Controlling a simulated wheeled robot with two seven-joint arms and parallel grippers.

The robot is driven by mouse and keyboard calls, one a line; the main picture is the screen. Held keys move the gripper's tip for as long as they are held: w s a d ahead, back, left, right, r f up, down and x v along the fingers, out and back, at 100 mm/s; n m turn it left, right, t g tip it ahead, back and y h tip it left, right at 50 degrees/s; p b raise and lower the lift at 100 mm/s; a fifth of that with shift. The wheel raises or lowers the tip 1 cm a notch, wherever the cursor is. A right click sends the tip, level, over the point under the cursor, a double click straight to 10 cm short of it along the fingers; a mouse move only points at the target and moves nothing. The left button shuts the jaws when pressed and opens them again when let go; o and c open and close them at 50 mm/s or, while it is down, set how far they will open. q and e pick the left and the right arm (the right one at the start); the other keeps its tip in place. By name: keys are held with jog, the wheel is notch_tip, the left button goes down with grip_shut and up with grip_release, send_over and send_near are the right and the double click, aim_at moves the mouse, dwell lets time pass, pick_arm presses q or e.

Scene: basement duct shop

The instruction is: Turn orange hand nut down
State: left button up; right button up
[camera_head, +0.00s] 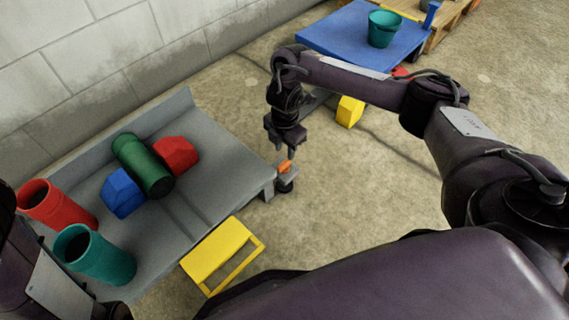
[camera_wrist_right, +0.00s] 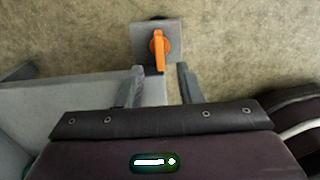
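The orange hand nut (camera_head: 285,166) sits on a small grey plate (camera_head: 287,177) at the right corner of the grey workbench. In the right wrist view the nut (camera_wrist_right: 158,48) has a round hub and a long lever pointing toward my gripper, over the square plate (camera_wrist_right: 173,30). My right gripper (camera_head: 284,151) is just above the nut in the head view. Its two fingers (camera_wrist_right: 160,70) are apart, with the lever's end showing between their tips; I cannot tell whether they touch it. My left arm shows at the lower left, but its gripper is out of view.
The grey bench (camera_head: 215,180) carries a green cylinder (camera_head: 143,165), a red block (camera_head: 176,155), a blue block (camera_head: 122,193), a red pot (camera_head: 58,204) and a teal pot (camera_head: 95,254). A yellow step (camera_head: 222,255) stands beside it. A blue platform (camera_head: 350,40) is behind.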

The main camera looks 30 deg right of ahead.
aim_at(285, 162)
notch_tip(285, 162, down, 5)
jog(key=b, duration=0.3)
jog(key=shift+r, duration=0.15)
jog(key=shift+f+b, duration=0.55)
jog(key=shift+b, duration=0.1)
grip_shut()
